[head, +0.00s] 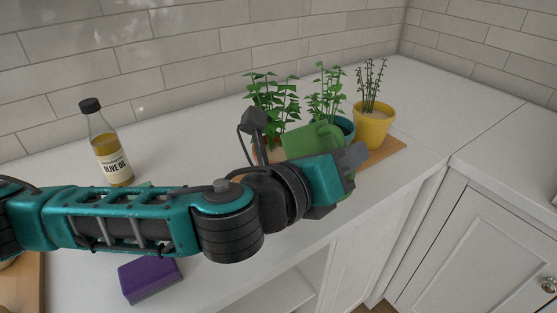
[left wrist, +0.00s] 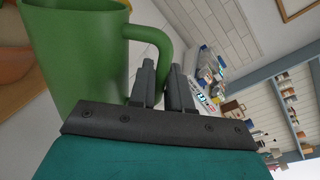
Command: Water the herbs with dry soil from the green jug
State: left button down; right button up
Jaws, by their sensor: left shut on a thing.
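The green jug (head: 303,143) is in front of the herb pots in the head view. My left gripper (head: 352,158) is shut on its handle; in the left wrist view the fingers (left wrist: 163,88) close at the handle of the jug (left wrist: 75,50). The jug's lower part is hidden behind my wrist. A leafy herb (head: 272,97) stands at left, its pot mostly hidden. A middle herb (head: 327,92) is in a teal pot (head: 346,126). A thin-stemmed herb (head: 371,82) is in a yellow pot (head: 373,127) with pale soil at right. The other soils are hidden.
The pots stand on a wooden board (head: 390,149) near the counter's corner. An olive oil bottle (head: 107,145) stands at left. A purple block (head: 150,278) lies near the front edge. The white counter (head: 190,135) between bottle and pots is clear.

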aim_at(327, 127)
pick_arm(q)
jog(key=shift+w+a, duration=0.1)
jog(key=shift+w, duration=0.05)
jog(key=shift+w+a, duration=0.3)
jog(key=shift+w, duration=0.1)
jog(key=shift+w+a+r+n+p, duration=0.25)
jog(key=shift+r+n+p, duration=0.2)
jog(key=shift+r, duration=0.15)
jog(key=shift+w+a+r+n+p, duration=0.1)
jog(key=shift+w+r+n+p, duration=0.2)
jog(key=shift+r+p, duration=0.2)
jog(key=shift+w+a+r+n+g, duration=0.1)
jog(key=shift+w+a+n+g, duration=0.25)
jog(key=shift+n, duration=0.4)
jog(key=shift+r, duration=0.25)
dwell(0.5)
jog(key=shift+w+n, duration=0.1)
jog(key=shift+n, duration=0.2)
